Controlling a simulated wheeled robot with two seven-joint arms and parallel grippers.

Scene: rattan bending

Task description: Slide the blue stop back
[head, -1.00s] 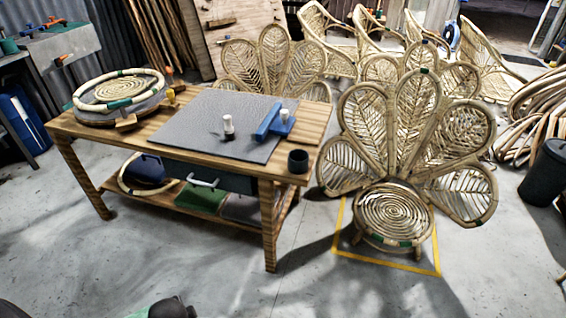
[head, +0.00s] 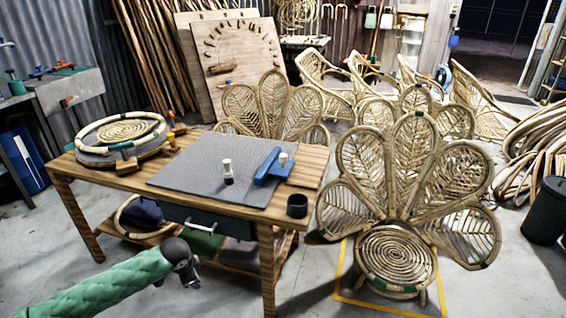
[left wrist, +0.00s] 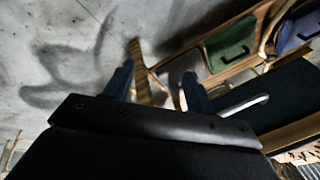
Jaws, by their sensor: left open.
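The blue stop (head: 267,166) sits on the right part of the grey mat (head: 200,175) on the wooden table. It has a long bar and a side block with a white-topped knob (head: 283,158). A white-topped peg (head: 228,172) stands apart to its left. My left arm enters at the lower left in a green sleeve, its dark end (head: 186,266) in front of the table and well away from the stop. In the left wrist view my left gripper (left wrist: 157,85) has its fingers apart with nothing between them. My right gripper is not in view.
A round rattan piece (head: 122,133) lies at the table's left end. A drawer handle (left wrist: 248,106) juts from the table front. A rattan chair (head: 405,200) stands close on the right.

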